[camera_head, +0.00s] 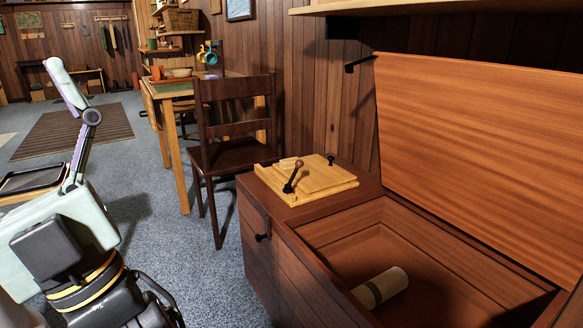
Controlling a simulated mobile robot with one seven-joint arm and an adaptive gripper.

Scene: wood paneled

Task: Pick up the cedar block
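No thing in view is plainly the cedar block. A pale, rounded block or roll with a dark band (380,288) lies on its side on the floor of the open wooden chest (345,222), near its front wall; I cannot tell whether it is the cedar block. The chest's front wall hides part of its lower side. The chest lid (480,150) stands raised at the back. My arm shows at the left, well away from the chest. My gripper is not in view.
A light wooden board with dark knobs (318,186) sits on the chest's closed left end. A dark chair (228,150) and a table (165,95) stand behind. A dark tray (32,180) is at the far left. Grey carpet is clear between my body and the chest.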

